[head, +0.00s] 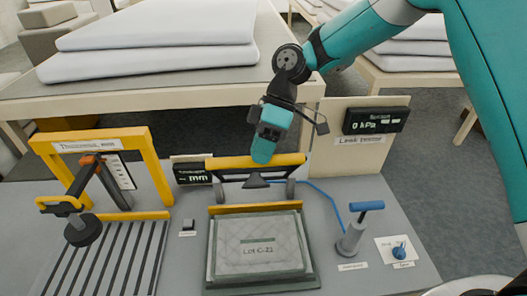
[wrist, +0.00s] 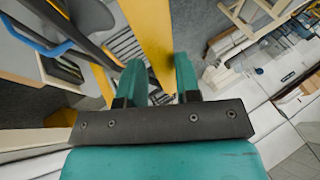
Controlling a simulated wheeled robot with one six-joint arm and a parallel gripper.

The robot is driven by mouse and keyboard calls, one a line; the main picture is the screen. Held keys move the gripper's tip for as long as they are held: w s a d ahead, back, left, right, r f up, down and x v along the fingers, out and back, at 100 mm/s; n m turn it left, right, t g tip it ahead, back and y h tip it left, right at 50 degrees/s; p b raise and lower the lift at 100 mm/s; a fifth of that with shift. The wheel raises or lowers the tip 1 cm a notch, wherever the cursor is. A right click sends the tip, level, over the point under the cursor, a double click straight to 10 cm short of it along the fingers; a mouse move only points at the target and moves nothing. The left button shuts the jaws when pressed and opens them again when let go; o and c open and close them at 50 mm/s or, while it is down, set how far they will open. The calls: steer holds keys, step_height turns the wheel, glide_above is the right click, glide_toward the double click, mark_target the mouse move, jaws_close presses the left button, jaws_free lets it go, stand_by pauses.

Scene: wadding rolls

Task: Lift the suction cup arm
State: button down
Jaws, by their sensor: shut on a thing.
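The suction cup arm has a yellow bar (head: 225,163) with a dark frame under it. A dark suction cup (head: 256,181) hangs below its middle, above and behind the quilted pad marked "Lot C-21" (head: 258,248). My teal gripper (head: 263,158) comes down on the yellow bar from above and is shut on it. In the wrist view the yellow bar (wrist: 147,30) runs between the two teal fingers of my gripper (wrist: 159,82). The fingers' far contact is partly hidden in the head view.
A yellow thickness gauge frame (head: 150,160) with a black-footed lever stands at left. A blue-handled pump (head: 350,238) stands right of the pad, with a blue knob (head: 398,252) beside it. The leak display (head: 375,120) reads 0 kPa. White wadding (head: 160,60) lies on a table behind.

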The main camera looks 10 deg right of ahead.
steer(key=shift+w+d+f, duration=0.15)
steer(key=shift+w+f, duration=0.3)
steer(key=c, duration=0.9)
jaws_free()
steer(key=shift+w+f, duration=0.1)
steer(key=shift+w, duration=0.15)
steer(key=shift+s, duration=0.1)
steer(key=shift+s+r+p+v, duration=0.15)
steer(key=shift+p+v, duration=1.8)
steer(key=shift+v, duration=2.45)
steer(key=shift+s+r+p+v, duration=0.15)
steer(key=shift+p+v, duration=1.8)
steer(key=shift+v, duration=2.4)
steer(key=shift+f, duration=0.15)
